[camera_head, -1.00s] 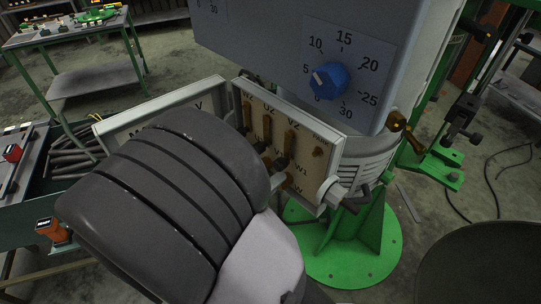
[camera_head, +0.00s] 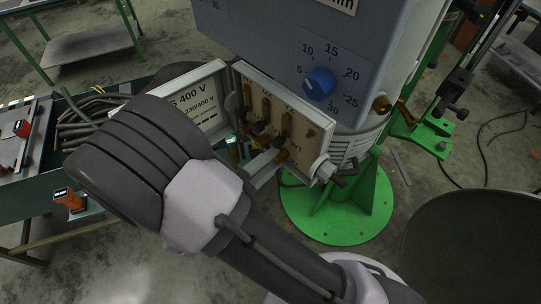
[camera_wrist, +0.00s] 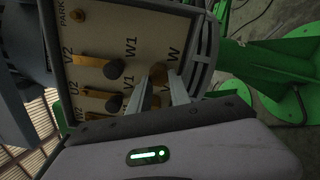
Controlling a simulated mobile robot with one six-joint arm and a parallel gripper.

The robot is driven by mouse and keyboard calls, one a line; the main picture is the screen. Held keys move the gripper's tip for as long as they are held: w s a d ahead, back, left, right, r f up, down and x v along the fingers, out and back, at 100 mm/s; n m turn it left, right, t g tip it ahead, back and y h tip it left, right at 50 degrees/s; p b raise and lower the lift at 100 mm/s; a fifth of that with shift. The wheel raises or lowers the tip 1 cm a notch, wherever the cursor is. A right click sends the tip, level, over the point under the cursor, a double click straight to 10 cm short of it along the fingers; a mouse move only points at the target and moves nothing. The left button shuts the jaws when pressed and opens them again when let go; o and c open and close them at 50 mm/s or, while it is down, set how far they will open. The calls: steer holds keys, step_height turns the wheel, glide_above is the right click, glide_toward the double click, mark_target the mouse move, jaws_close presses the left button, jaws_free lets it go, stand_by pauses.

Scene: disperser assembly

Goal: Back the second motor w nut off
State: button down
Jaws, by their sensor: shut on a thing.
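The motor's open terminal box (camera_head: 318,128) carries brass terminals on a cream panel, and shows close up in the wrist view (camera_wrist: 135,25). In the head view, my gripper (camera_head: 262,166) is at the lower part of the box, largely hidden by my arm. Whether the nut has turned cannot be told.
The open lid (camera_head: 205,102), marked 400 V, stands left of the panel. Dark-capped terminals (camera_wrist: 115,69) sit close beside my fingers. A grey housing with a blue knob (camera_head: 319,84) rises above the box. A green base (camera_head: 345,215) stands below.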

stand_by(0.4)
steer(key=c, duration=1.2)
jaws_free()
steer(key=v, duration=1.7)
steer(key=shift+s+p, duration=0.2)
steer(key=shift+p, duration=0.1)
steer(key=shift+a, duration=0.15)
